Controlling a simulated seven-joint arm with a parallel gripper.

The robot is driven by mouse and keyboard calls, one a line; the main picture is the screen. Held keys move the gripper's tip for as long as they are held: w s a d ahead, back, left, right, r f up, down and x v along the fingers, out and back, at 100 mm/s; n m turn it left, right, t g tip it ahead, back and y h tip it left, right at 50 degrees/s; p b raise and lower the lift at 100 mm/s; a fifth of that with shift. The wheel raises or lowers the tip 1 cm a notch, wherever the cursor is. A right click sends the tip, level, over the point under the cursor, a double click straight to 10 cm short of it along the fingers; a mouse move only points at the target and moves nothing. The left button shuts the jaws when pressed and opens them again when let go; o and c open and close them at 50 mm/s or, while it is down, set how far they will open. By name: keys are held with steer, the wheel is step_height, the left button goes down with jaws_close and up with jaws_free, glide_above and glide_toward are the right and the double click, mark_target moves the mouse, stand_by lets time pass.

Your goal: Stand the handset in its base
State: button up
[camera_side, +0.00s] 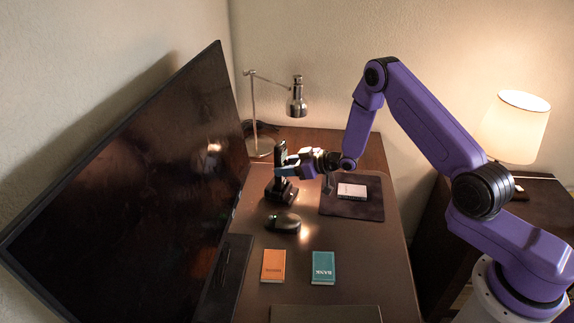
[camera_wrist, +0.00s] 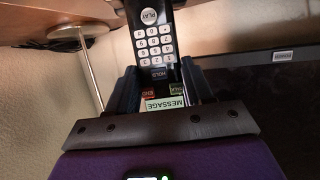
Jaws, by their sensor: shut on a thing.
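The black handset (camera_side: 280,152) stands roughly upright over its dark base (camera_side: 281,192) on the desk, beside the monitor. Its lower end meets or overlaps the base in the side view; I cannot tell whether it is fully seated. My gripper (camera_side: 285,171) reaches in from the right and is shut on the handset's middle. In the wrist view the handset (camera_wrist: 154,45) shows its white number keys and a PLAY button, with my gripper's fingers (camera_wrist: 156,82) on either side. The base is not clearly seen in the wrist view.
A large monitor (camera_side: 150,170) stands close on the left, and a metal desk lamp (camera_side: 254,115) behind. A mouse (camera_side: 283,223) lies just in front of the base. A dark mat (camera_side: 352,207) is to the right. Orange (camera_side: 273,265) and teal (camera_side: 323,267) booklets lie nearer.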

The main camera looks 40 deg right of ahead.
steer(key=shift+f, duration=0.8)
steer(key=o, duration=1.3)
steer(key=v, duration=1.7)
steer(key=shift+s+d+r, duration=0.15)
